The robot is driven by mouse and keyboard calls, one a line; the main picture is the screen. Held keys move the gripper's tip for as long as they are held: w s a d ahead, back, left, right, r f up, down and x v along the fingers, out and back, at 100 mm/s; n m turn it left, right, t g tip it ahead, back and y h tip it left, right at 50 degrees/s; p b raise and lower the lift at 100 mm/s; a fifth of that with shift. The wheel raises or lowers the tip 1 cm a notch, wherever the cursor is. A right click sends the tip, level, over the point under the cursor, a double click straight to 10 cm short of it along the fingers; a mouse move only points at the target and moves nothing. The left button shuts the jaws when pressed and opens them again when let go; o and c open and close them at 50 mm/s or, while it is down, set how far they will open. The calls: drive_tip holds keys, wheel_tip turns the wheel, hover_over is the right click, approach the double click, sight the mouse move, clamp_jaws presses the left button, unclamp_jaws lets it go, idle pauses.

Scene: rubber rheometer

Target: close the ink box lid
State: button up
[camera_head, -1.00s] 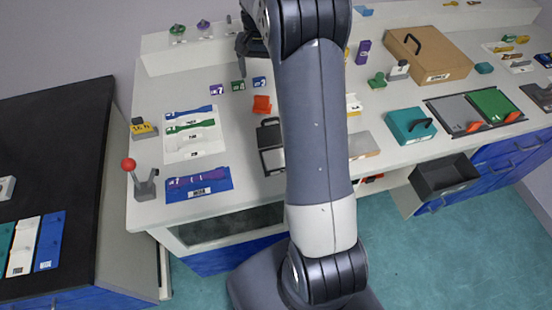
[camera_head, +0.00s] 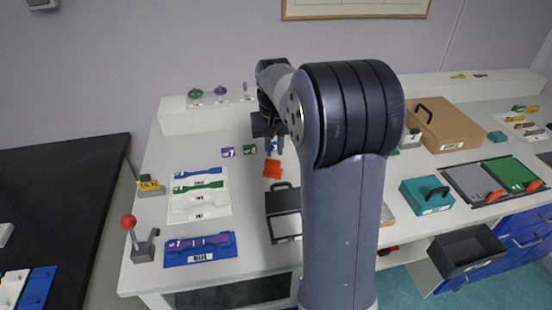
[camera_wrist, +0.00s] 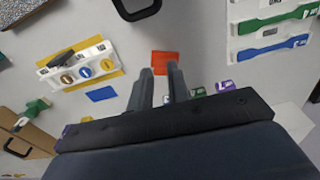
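No label that I can read marks the ink box. A small orange-red box-like piece (camera_head: 272,168) lies on the white worktop, with a part that looks raised at its back. It also shows in the wrist view (camera_wrist: 165,62), just beyond my fingertips. My gripper (camera_head: 274,148) hangs over the worktop behind this piece, pointing down. In the wrist view my gripper (camera_wrist: 160,70) has its two fingers apart with nothing between them. Whether a finger touches the orange piece I cannot tell. A dark case with a handle (camera_head: 283,200) lies in front of it.
Small purple (camera_head: 228,152) and green (camera_head: 249,149) labelled pieces lie left of my gripper. A white specimen tray (camera_head: 200,207) and a red-knobbed lever (camera_head: 140,245) are further left. A teal box (camera_head: 426,195) and a brown case (camera_head: 445,128) stand right.

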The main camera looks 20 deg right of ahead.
sight(282, 194)
wheel_tip(282, 194, down, 8)
drive_tip(key=shift+w+d+f, duration=0.1)
drive_tip(key=shift+f, duration=0.1)
clamp_jaws()
drive_tip(key=shift+s+a+r+p, duration=0.15)
drive_tip(key=shift+s+r+p, duration=0.1)
drive_tip(key=shift+s, duration=0.35)
drive_tip(key=shift+s+a+r+p, duration=0.15)
drive_tip(key=shift+s+r+p, duration=0.1)
drive_tip(key=shift+s, duration=0.3)
drive_tip(key=shift+s+a+r, duration=0.1)
drive_tip(key=shift+s+a, duration=0.05)
drive_tip(key=shift+s, duration=0.45)
drive_tip(key=shift+s+r+t+b, duration=0.15)
drive_tip(key=shift+s+t+b, duration=0.05)
drive_tip(key=shift+t+b, duration=0.4)
